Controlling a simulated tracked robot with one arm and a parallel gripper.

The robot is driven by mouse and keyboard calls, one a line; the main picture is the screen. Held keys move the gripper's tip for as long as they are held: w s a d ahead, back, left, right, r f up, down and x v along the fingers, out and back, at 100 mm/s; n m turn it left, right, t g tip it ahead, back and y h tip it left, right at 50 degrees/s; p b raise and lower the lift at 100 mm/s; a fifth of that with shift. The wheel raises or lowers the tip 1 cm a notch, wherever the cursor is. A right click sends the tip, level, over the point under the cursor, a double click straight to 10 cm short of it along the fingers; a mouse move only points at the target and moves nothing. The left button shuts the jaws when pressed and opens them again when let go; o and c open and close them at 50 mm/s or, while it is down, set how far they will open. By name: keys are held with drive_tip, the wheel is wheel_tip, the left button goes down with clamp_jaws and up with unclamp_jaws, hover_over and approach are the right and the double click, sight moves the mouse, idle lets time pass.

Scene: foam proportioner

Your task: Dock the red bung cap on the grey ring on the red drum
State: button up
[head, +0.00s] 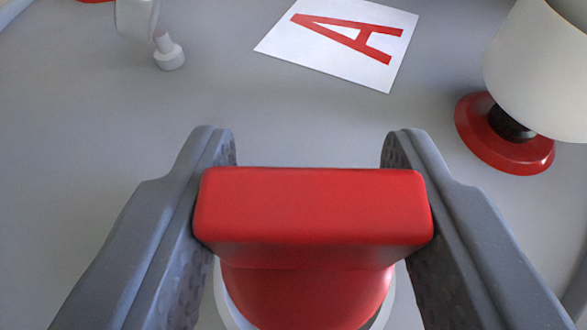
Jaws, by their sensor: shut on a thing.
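The red bung cap (312,205) has a wide block-shaped grip on top and a rounded body below it. My gripper (309,150) is shut on this grip, one grey finger against each end. A pale grey-white rim (221,298) shows around the lower part of the cap, partly hidden by the cap and the fingers. I cannot tell whether this rim belongs to the cap or is the grey ring, or whether they touch. The red drum cannot be made out.
A white sheet with a red letter A (390,62) lies flat on the grey surface (110,120) ahead. A white rounded body on a red disc base (530,158) stands at the right. A small white fitting (168,54) is at upper left. Between them the surface is clear.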

sight(305, 257)
drive_tip(key=shift+f+b, duration=0.9)
drive_tip(key=shift+f, duration=0.25)
drive_tip(key=shift+p, duration=1)
drive_tip(key=shift+f, duration=0.5)
idle(0.8)
drive_tip(key=o, duration=0.7)
drive_tip(key=shift+s, duration=0.1)
drive_tip(key=shift+p+v, duration=0.4)
drive_tip(key=shift+v, duration=0.7)
drive_tip(key=shift+p+v, duration=1.9)
drive_tip(key=shift+v, duration=2.45)
